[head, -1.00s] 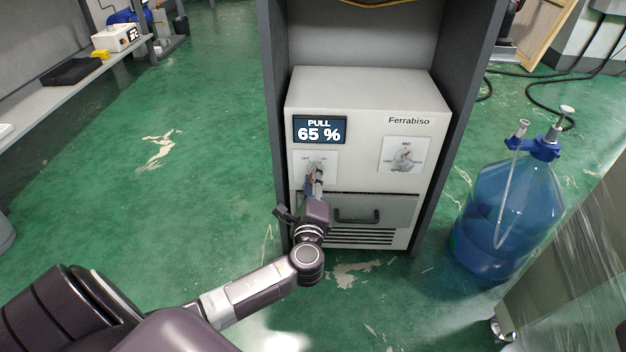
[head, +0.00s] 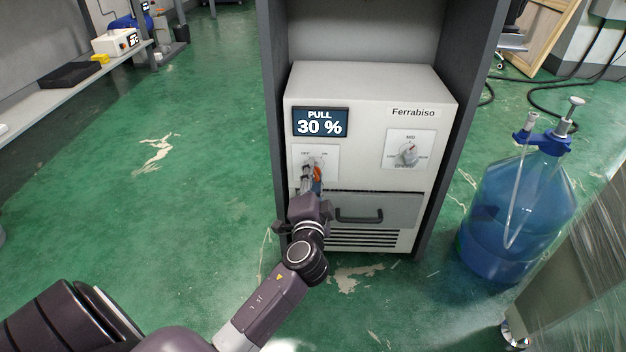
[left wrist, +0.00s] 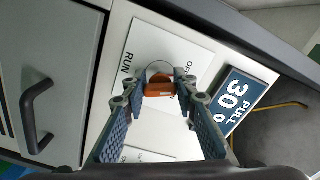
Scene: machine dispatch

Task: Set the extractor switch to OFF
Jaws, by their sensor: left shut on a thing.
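The extractor unit (head: 372,85), a pale box marked Ferrabiso, stands in a dark grey frame. Its display (head: 320,122) reads PULL 30 %. Below the display is a white switch plate (head: 329,154) with a small orange switch knob (head: 317,174). In the left wrist view the knob (left wrist: 159,86) sits between my fingertips, and the plate (left wrist: 150,43) shows RUN on one side and a partly hidden label starting OF on the other. My left gripper (head: 311,173) is shut on the switch knob. My right gripper is not in view.
A second dial (head: 407,156) sits on the unit's right, above a drawer with a dark handle (head: 360,215). A blue carboy (head: 510,215) stands on the floor to the right. A shelf (head: 90,85) runs along the left. The green floor between is open.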

